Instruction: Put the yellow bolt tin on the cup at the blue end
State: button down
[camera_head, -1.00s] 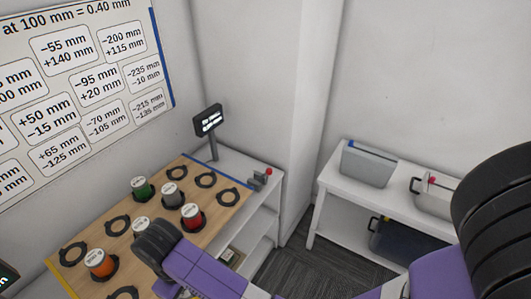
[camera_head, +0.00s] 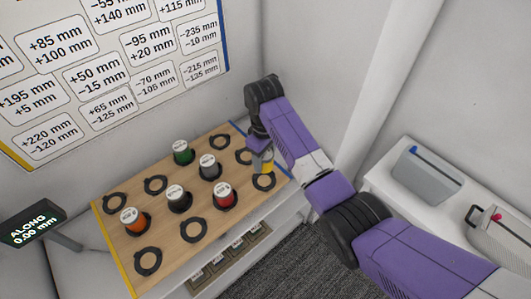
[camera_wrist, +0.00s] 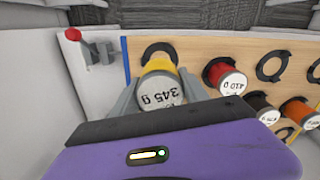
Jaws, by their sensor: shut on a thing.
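The yellow bolt tin (camera_head: 262,162) is in my gripper (camera_head: 259,149), over the right end of the wooden board (camera_head: 160,260). A black ring cup (camera_head: 264,182) near the blue edge lies just below the tin in the head view. In the wrist view this cup (camera_wrist: 158,46) is partly hidden behind the tin. The blue edge (camera_wrist: 125,62) runs close beside it. I cannot tell whether the tin touches the cup.
Red (camera_head: 224,196), grey (camera_head: 209,168), green (camera_head: 183,153), black (camera_head: 178,199) and orange (camera_head: 135,222) tins stand in other cups. Several cups are empty. A display (camera_head: 38,228) reads "ALONG 0.00 mm". A red-knobbed lever (camera_wrist: 75,38) is beyond the blue edge.

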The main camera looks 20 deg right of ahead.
jog(key=shift+r+p, duration=0.2)
jog(key=shift+p, duration=0.3)
jog(key=shift+f+b, duration=2.15)
jog(key=shift+f, duration=1.7)
jog(key=shift+f+b, duration=0.45)
jog(key=shift+f, duration=0.25)
jog(key=c, duration=0.5)
grip_release()
jog(key=shift+r, duration=3.95)
